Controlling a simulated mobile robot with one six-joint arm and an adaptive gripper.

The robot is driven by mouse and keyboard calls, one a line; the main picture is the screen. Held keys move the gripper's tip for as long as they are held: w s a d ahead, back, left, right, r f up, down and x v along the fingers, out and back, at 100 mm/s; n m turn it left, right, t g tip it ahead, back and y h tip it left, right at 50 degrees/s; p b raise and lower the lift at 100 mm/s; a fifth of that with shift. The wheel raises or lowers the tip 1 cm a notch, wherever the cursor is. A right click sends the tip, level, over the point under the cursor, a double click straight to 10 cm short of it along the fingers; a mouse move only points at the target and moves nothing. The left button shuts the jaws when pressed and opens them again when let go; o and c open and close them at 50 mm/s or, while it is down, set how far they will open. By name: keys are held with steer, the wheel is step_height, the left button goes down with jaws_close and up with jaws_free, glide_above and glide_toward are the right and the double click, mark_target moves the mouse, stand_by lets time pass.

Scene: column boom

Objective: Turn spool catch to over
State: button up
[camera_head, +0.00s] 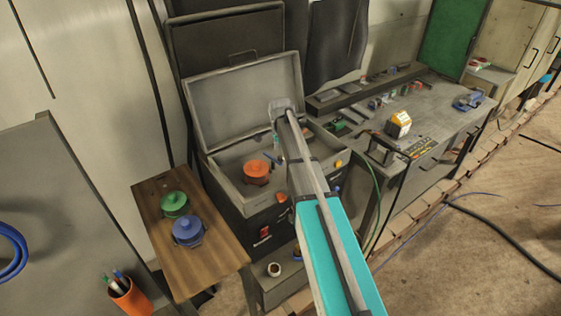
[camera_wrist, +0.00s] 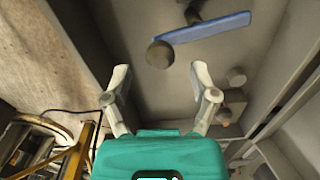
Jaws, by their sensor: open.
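In the wrist view a flat blue bar (camera_wrist: 207,28) lies across a grey surface, with a dark round knob (camera_wrist: 160,54) at its left end. It looks like the spool catch, though I cannot tell for sure. My gripper (camera_wrist: 160,68) is open, its two pale fingers spread to either side below the knob, with nothing between them. In the head view my arm reaches over the open grey box (camera_head: 226,181), which holds an orange spool (camera_head: 256,171). My arm hides part of the box and my fingertips.
The box's raised lid (camera_head: 243,103) stands behind. A wooden side table (camera_head: 160,235) at left bears a green spool (camera_head: 174,204) and a blue spool (camera_head: 187,231). A cluttered workbench (camera_head: 440,105) stands at right. Small orange and grey parts (camera_wrist: 224,115) sit right of my fingers in the wrist view.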

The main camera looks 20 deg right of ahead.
steer(key=shift+f+b, duration=1.1)
steer(key=shift+f, duration=0.25)
jaws_close()
